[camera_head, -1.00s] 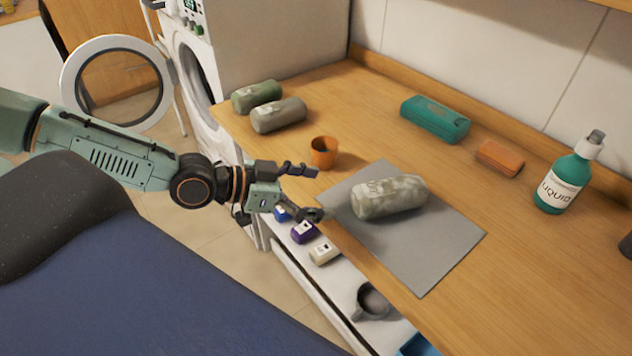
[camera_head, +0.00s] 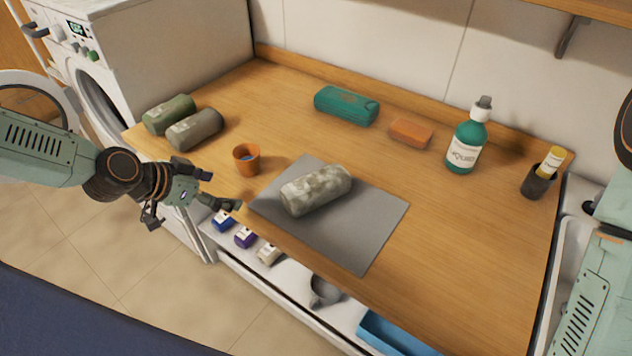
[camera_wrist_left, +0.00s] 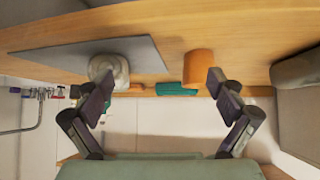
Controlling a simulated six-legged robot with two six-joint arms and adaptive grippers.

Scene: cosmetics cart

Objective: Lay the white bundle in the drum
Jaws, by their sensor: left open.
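The white bundle (camera_head: 316,190), a mottled grey-white roll, lies on the grey mat (camera_head: 365,235) on the wooden counter. It also shows in the left wrist view (camera_wrist_left: 110,67), beyond one finger. My left gripper (camera_head: 220,189) is open and empty at the counter's front edge, left of the bundle and apart from it. In the left wrist view its fingers (camera_wrist_left: 160,85) are spread with nothing between them. The drum (camera_head: 98,108) is the dark round opening of the white washer at the left; its inside is mostly hidden. My right arm shows at the right edge, its gripper out of sight.
The washer's round door (camera_head: 35,90) stands open at the left. An orange cup (camera_head: 246,160) stands near my left gripper. Green (camera_head: 169,114) and grey (camera_head: 195,129) rolls lie behind it. A teal case (camera_head: 346,105), orange block (camera_head: 410,132) and liquid bottle (camera_head: 466,145) stand farther back.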

